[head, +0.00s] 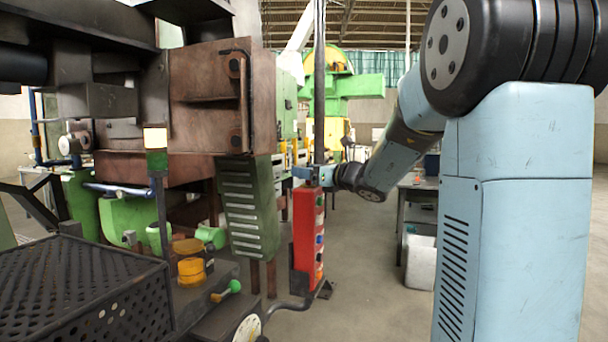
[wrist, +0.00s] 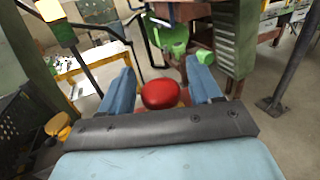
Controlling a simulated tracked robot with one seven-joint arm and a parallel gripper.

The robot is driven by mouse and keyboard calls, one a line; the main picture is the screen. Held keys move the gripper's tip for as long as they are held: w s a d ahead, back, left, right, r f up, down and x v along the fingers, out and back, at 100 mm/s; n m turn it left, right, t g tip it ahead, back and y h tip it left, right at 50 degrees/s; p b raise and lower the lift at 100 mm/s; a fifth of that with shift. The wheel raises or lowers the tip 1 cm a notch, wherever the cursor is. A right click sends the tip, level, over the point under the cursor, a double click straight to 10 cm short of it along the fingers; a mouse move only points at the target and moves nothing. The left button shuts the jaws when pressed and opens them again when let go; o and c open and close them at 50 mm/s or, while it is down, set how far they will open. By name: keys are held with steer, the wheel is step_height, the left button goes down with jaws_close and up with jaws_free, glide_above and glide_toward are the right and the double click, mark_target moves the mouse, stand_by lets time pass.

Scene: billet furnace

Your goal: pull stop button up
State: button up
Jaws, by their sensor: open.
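The stop button is a round red mushroom head (wrist: 160,94) in the wrist view. It shows between the two blue fingers of my gripper (wrist: 158,72), with a visible gap to each finger. My gripper is open. In the head view my gripper (head: 302,173) is just above the top of the upright red control box (head: 304,236). That box has several small buttons down its side. I cannot make out the stop button in the head view. How deep the fingers reach around it is hard to tell.
A green ribbed panel (head: 248,210) and the brown furnace body (head: 210,95) stand left of the red box. A black perforated table (head: 85,285) is at front left. A white bin (head: 421,262) stands on the floor to the right. Open floor lies right of the box.

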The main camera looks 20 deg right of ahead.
steer(key=v, duration=1.3)
steer(key=shift+s+f, duration=0.15)
steer(key=shift+s, duration=0.2)
steer(key=shift+d, duration=0.15)
steer(key=s+a+f+n+g+h, duration=0.1)
steer(key=s+a+f+n+g, duration=0.3)
steer(key=s+a+n, duration=0.3)
steer(key=s+a+f+n+g, duration=0.4)
steer(key=s+a+n, duration=0.2)
steer(key=s+n, duration=0.15)
steer(key=s+d+f+n+h, duration=0.2)
steer(key=s+n+h, duration=0.2)
steer(key=n, duration=0.3)
steer(key=s+d+f+n+g+h, duration=0.1)
steer(key=s+d+f+n+h, duration=0.1)
steer(key=s+n, duration=0.5)
steer(key=f+n+h, duration=0.1)
steer(key=h, duration=0.1)
steer(key=shift+d+f+g+h, duration=0.2)
steer(key=shift+f+g+h, duration=0.05)
steer(key=shift+g+h, duration=0.05)
steer(key=shift+c, duration=0.3)
